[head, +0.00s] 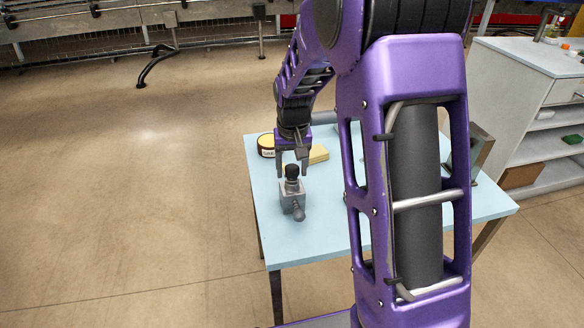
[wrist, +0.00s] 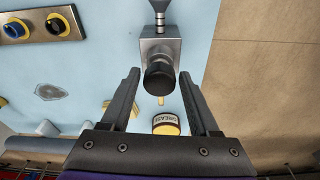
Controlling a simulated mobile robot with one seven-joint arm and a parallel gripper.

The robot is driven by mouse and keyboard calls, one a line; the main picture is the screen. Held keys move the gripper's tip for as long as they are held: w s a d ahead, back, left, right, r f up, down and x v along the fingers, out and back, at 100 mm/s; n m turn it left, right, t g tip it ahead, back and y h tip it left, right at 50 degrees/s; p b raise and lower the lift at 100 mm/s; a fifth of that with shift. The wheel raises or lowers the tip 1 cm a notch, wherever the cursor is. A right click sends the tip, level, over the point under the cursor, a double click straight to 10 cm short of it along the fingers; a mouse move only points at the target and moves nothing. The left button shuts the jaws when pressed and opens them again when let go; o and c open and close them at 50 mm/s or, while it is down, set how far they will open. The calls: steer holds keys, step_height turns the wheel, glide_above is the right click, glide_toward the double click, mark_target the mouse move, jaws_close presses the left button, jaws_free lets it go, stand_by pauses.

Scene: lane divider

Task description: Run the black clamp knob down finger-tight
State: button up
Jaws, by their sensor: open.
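The black clamp knob (head: 292,171) stands on top of a small grey metal clamp block (head: 292,198) near the table's left edge. In the wrist view the knob (wrist: 159,82) shows end-on against the block (wrist: 160,45), with a threaded rod and dark handle at the block's far side. My gripper (head: 293,174) points down over the knob, fingers spread. In the wrist view my gripper's (wrist: 159,75) fingertips lie to either side of the knob, with visible gaps; I cannot tell their exact height against it. Nothing is held.
A grease tin (head: 266,145) and a yellow block (head: 318,154) stand behind the clamp on the light blue table (head: 330,230). My arm hides the table's middle.

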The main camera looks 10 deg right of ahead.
steer(key=shift+n, duration=0.7)
steer(key=shift+n+y, duration=0.3)
steer(key=shift+n, duration=0.6)
steer(key=shift+n+p, duration=0.35)
steer(key=shift+n, duration=0.45)
steer(key=c, duration=0.8)
steer(key=shift+o, duration=0.2)
steer(key=shift+m, duration=0.8)
steer(key=shift+m, duration=0.9)
